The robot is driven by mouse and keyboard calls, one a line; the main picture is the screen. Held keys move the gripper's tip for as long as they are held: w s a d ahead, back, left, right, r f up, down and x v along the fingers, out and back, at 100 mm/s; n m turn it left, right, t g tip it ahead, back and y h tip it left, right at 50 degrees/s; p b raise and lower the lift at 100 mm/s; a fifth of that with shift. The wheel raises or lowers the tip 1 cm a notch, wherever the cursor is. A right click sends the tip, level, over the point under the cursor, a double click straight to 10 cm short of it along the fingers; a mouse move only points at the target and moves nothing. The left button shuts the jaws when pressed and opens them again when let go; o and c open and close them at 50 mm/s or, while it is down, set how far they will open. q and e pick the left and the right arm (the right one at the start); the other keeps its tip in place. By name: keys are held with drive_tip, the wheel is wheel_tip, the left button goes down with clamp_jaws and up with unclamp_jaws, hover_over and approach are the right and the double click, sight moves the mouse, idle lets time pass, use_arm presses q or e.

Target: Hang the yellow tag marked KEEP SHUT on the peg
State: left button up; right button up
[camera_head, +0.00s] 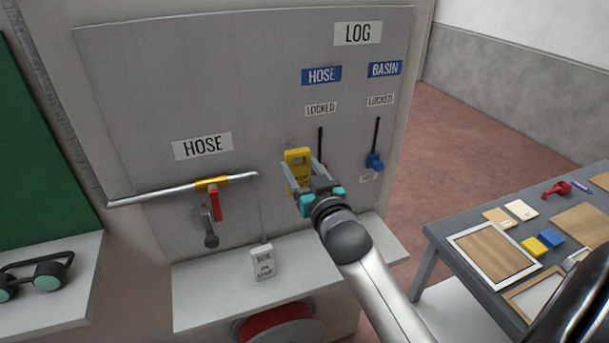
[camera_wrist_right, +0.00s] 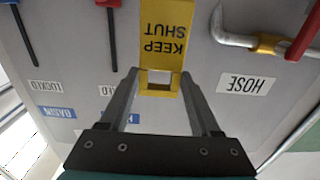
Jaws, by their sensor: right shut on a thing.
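The yellow KEEP SHUT tag (camera_head: 298,156) is upright in front of the grey panel, with its window end at the top. My right gripper (camera_head: 305,181) is shut on it. In the right wrist view the tag (camera_wrist_right: 165,50) appears upside down, its window end between the fingertips (camera_wrist_right: 160,80) and its lettering readable. I cannot make out the peg; the tag and gripper cover part of the panel. I cannot tell whether the tag touches the panel. My left gripper is not in view.
A pipe (camera_head: 150,196) with a red-handled valve (camera_head: 215,204) is left of the tag. A blue-knobbed lever (camera_head: 374,161) is to the right. A grey table (camera_head: 440,237) with boards and small items stands at right.

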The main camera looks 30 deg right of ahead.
sight(296, 165)
drive_tip(key=shift+f+b+x, duration=0.2)
drive_tip(key=shift+b+x, duration=0.15)
drive_tip(key=shift+x, duration=0.5)
drive_tip(key=shift+f+b+x, duration=0.15)
drive_tip(key=shift+b+x, duration=0.25)
drive_tip(key=shift+x, duration=0.5)
drive_tip(key=shift+f+b+x, duration=0.2)
drive_tip(key=shift+b+x, duration=0.15)
drive_tip(key=shift+x, duration=0.5)
drive_tip(key=o, duration=1.4)
drive_tip(key=shift+o, duration=0.2)
drive_tip(key=shift+s+f, duration=0.1)
drive_tip(key=b+v, duration=0.2)
drive_tip(key=v, duration=1.3)
